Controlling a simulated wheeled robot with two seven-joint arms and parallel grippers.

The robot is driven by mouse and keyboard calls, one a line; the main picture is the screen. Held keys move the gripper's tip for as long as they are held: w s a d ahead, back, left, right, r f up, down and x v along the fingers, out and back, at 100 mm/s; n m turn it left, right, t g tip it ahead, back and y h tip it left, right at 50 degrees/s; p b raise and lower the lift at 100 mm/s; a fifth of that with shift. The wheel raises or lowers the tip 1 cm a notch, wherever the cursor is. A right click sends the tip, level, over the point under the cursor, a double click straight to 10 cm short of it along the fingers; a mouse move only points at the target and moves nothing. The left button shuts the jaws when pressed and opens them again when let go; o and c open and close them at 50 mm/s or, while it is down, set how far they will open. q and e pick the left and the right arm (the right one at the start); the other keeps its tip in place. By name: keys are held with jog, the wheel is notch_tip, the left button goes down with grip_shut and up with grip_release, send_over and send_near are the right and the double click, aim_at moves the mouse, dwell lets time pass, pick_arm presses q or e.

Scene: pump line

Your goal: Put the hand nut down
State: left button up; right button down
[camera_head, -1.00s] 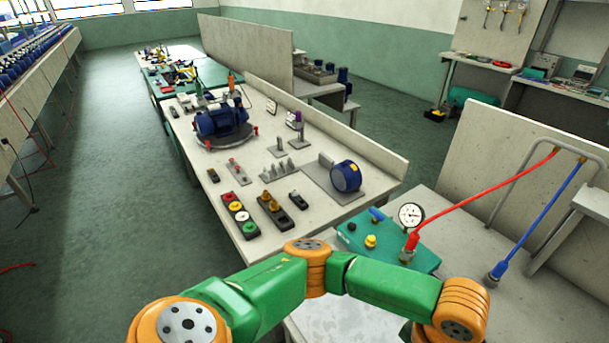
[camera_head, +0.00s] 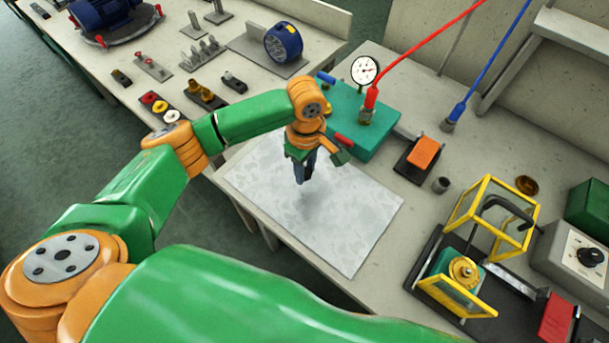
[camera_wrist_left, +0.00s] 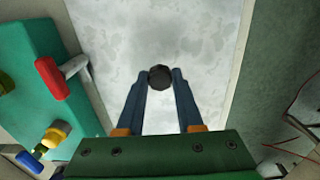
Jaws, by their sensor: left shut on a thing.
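The hand nut (camera_wrist_left: 160,77) is a small dark round piece between my left fingertips in the left wrist view. My left gripper (camera_wrist_left: 160,84) is shut on it, above a pale mottled sheet (camera_wrist_left: 205,30). In the head view my left gripper (camera_head: 304,180) points down over the middle of the same sheet (camera_head: 350,235). The nut is hard to make out there, and I cannot tell the exact gap below it. My right gripper is not in view.
A teal block (camera_head: 375,130) with a gauge (camera_head: 365,70) and a red hose (camera_head: 425,50) stands behind the sheet. A yellow-framed fixture (camera_head: 490,215) is at the right. Around my gripper the sheet is bare.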

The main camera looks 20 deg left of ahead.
aim_at(306, 171)
pick_arm(q)
jog(key=shift+f, duration=1.6)
jog(key=shift+f, duration=0.15)
jog(key=o, duration=1)
notch_tip(306, 171, up, 12)
jog(key=shift+r, duration=0.2)
